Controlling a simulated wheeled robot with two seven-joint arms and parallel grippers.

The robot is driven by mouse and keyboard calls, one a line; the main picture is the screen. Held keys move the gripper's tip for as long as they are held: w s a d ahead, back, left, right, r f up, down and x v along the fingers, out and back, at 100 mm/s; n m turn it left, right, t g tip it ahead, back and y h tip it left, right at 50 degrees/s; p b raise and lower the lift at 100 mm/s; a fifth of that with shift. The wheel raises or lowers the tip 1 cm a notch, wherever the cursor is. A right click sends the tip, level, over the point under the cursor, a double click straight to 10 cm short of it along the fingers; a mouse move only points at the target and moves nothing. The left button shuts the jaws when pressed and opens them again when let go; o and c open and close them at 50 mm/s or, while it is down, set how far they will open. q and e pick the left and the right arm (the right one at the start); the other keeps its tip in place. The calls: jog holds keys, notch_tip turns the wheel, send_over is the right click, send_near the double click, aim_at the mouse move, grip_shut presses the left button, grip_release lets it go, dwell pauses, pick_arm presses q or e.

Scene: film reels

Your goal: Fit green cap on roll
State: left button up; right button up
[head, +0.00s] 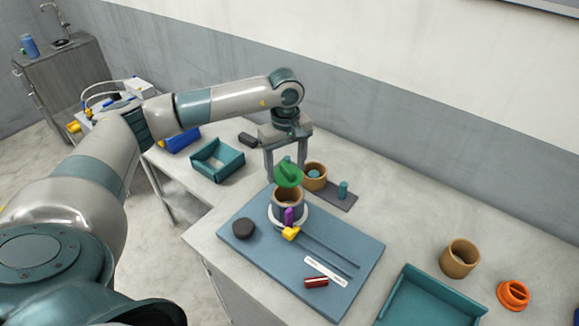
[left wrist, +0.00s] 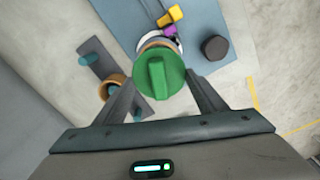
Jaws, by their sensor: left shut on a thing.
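The green cap (head: 289,177), a disc with a raised grip bar, is between the fingers of my left gripper (head: 287,163), which is shut on it. The cap looks tilted in the head view. It is above the roll (head: 288,208), a tan-rimmed grey cylinder standing in a white ring on the blue mat (head: 260,262). A gap shows between cap and roll, and the roll's open top is partly visible. In the left wrist view the cap (left wrist: 158,78) hides most of the roll. My right gripper is not in view.
A purple piece (head: 289,215) and a yellow piece (head: 291,233) sit at the roll's front. A black cylinder (head: 243,229) and a red cylinder (head: 316,282) are on the mat. A tan ring (head: 314,184) on a post stands close behind. Teal trays (head: 218,160) (head: 425,299) flank the mat.

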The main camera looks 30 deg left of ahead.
aim_at(286, 165)
pick_arm(q)
jog(key=shift+f, duration=0.1)
dwell(0.3)
jog(key=shift+f+b, duration=1.1)
jog(key=shift+f, duration=1.7)
jog(key=shift+b, duration=0.75)
jog(key=shift+f+b, duration=0.45)
jog(key=o, duration=0.8)
jog(key=shift+c, duration=0.2)
jog(key=shift+r, duration=0.1)
jog(key=shift+r+p, duration=2)
jog(key=shift+r, duration=3.45)
